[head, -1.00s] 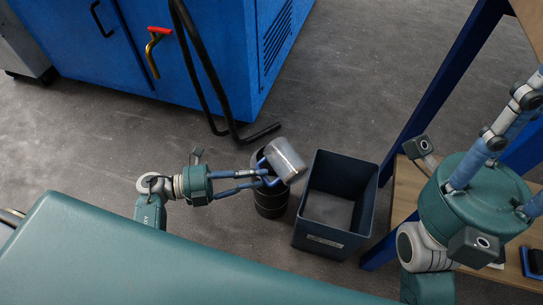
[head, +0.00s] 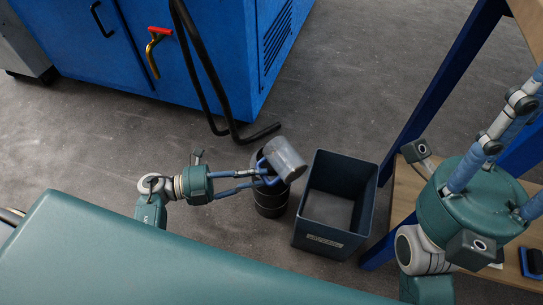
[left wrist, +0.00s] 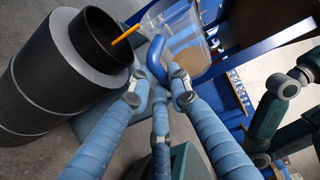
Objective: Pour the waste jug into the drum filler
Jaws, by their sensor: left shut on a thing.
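The waste jug (head: 285,158) is a clear, grey-looking container with a blue handle (left wrist: 157,60). My left gripper (head: 266,177) is shut on the handle and holds the jug strongly tilted above the black drum filler (head: 270,204). In the left wrist view, brownish content shows in the jug (left wrist: 188,42). A thin orange streak (left wrist: 126,34) runs from near the jug's rim to the open mouth of the drum filler (left wrist: 45,80). My right gripper (head: 500,125) is at the right edge, away from the jug; its fingertips are not clearly seen.
An open dark bin (head: 323,243) stands just right of the drum filler. A blue cabinet (head: 200,60) with a black hose (head: 205,80) and a red-handled valve (head: 158,33) is behind. A blue-framed bench (head: 440,80) is at the right. Grey floor lies clear at the left.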

